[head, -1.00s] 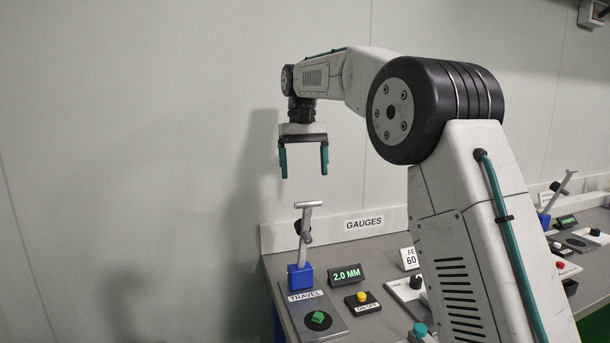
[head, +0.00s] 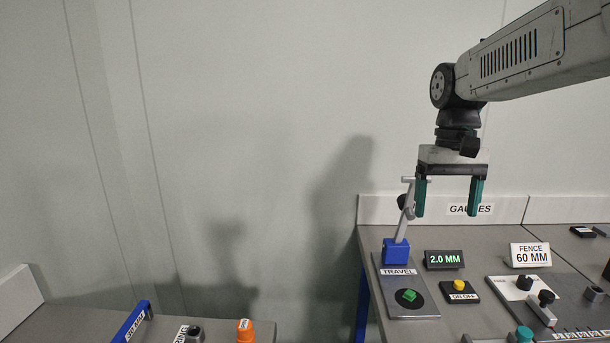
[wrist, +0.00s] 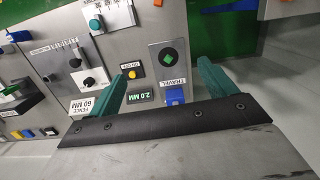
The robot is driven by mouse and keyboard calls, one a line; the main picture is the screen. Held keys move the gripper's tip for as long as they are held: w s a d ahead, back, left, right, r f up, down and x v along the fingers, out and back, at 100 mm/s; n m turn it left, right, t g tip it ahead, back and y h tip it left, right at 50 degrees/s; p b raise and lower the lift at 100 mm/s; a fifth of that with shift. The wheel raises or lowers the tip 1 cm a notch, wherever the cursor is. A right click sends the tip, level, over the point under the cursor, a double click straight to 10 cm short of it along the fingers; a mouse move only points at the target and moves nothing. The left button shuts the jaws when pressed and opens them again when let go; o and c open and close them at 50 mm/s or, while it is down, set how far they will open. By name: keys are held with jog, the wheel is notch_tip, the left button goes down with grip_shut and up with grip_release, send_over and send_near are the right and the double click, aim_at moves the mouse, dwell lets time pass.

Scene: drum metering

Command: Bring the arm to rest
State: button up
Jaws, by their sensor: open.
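My gripper (head: 448,197) hangs open and empty above the gauge bench in the head view, its two green fingers pointing down and apart. It also shows in the wrist view (wrist: 165,90), with the bench beyond the fingers. In the head view its left finger overlaps the top of the travel gauge stand (head: 402,222), a grey post on a blue base; I cannot tell the distance between them. The travel plate (head: 420,309) has a green piece (head: 409,295) on its dark disc. My arm reaches in from the upper right.
A display (head: 444,260) reads 2.0 MM, with the yellow-button ON/OFF box (head: 459,291) beside it. A FENCE 60 MM sign (head: 530,255) and several knobs stand to the right. At lower left, another bench holds a blue bracket (head: 133,321) and an orange object (head: 245,331). Wall space left of my gripper is clear.

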jog(key=s+f+t, duration=0.1)
jog(key=s+f, duration=0.2)
jog(key=s, duration=0.9)
jog(key=s+f+t, duration=0.1)
jog(key=s+f, duration=0.3)
jog(key=s, duration=0.9)
jog(key=shift+s+t, duration=0.25)
jog(key=shift+t, duration=0.15)
dwell(0.7)
